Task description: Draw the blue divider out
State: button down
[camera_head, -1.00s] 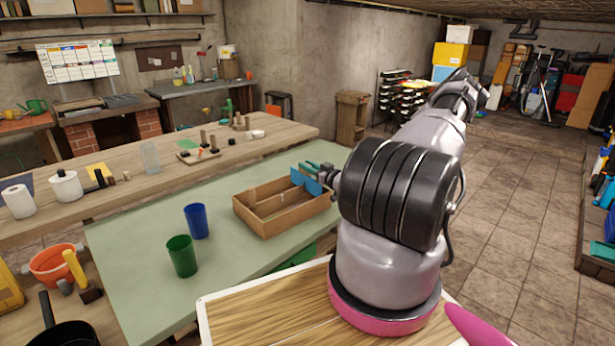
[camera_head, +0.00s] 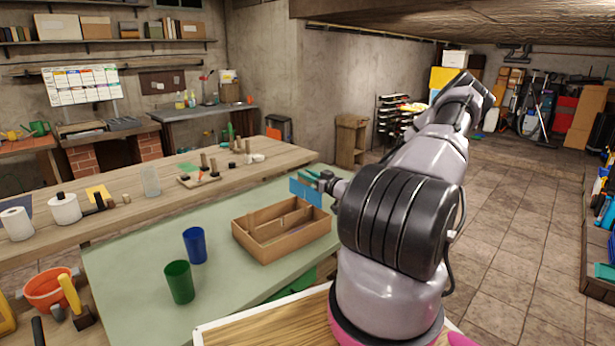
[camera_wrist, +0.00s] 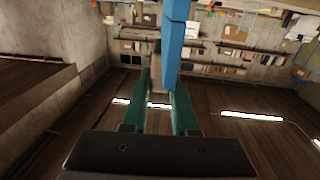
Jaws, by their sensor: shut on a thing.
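My gripper (camera_head: 314,178), with green fingers, is shut on the divider's upper part. In the wrist view the blue divider (camera_wrist: 175,42) extends away from the fingertips of my gripper (camera_wrist: 163,82). The box has brown partitions inside. My arm hides the area to the right of the divider.
A blue cup (camera_head: 195,245) and a green cup (camera_head: 179,283) stand left of the box on the pale green table top (camera_head: 130,270). A wooden bench (camera_head: 130,207) behind holds a glass bottle (camera_head: 150,182), paper rolls and small blocks. The table left of the cups is clear.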

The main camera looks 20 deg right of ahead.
jog(key=shift+r, duration=0.35)
dwell(0.7)
jog(key=shift+a, duration=0.1)
